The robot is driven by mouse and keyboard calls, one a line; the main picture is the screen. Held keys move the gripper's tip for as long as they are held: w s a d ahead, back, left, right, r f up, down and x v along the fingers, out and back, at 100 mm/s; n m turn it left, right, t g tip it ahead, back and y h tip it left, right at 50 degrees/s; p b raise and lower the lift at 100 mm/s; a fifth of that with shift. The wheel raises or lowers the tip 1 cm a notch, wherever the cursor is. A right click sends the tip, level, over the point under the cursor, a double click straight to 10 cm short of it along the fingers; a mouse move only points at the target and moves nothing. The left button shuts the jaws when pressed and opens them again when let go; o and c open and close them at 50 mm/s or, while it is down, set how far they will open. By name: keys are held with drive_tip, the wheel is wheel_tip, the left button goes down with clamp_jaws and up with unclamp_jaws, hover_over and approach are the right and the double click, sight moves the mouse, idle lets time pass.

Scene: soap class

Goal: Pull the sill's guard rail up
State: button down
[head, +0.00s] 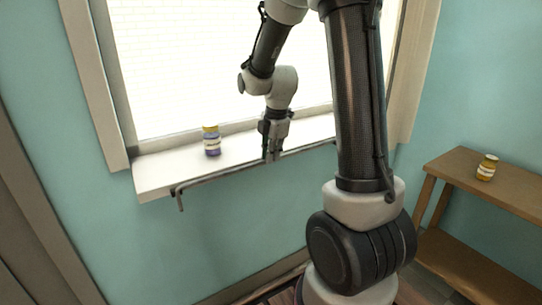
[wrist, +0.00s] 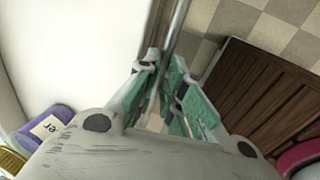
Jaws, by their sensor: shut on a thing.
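The guard rail (head: 218,175) is a thin dark bar running along the front edge of the white window sill (head: 165,170). Its left end bends downward, and it sits close to the sill's front face. My gripper (head: 272,157) points down and is shut on the rail, right of the rail's middle. In the wrist view the rail (wrist: 178,25) runs as a grey bar down between the green-padded fingers of my gripper (wrist: 165,98). The fingers partly hide the rail where they hold it.
A jar (head: 211,140) with a yellow lid and purple body stands on the sill, left of my gripper. A wooden shelf (head: 460,165) at the right holds a yellow jar (head: 487,168). The window frame (head: 92,85) bounds the sill at left.

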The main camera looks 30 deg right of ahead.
wheel_tip(320, 180, up, 6)
drive_tip(key=shift+f, duration=0.1)
drive_tip(key=c, duration=1.8)
unclamp_jaws()
drive_tip(key=r, duration=0.4)
drive_tip(key=s+r, duration=0.1)
drive_tip(key=r, duration=0.3)
drive_tip(key=s+r, duration=0.1)
drive_tip(key=r, duration=0.2)
drive_tip(key=shift+s+r, duration=0.15)
drive_tip(key=shift+r, duration=0.25)
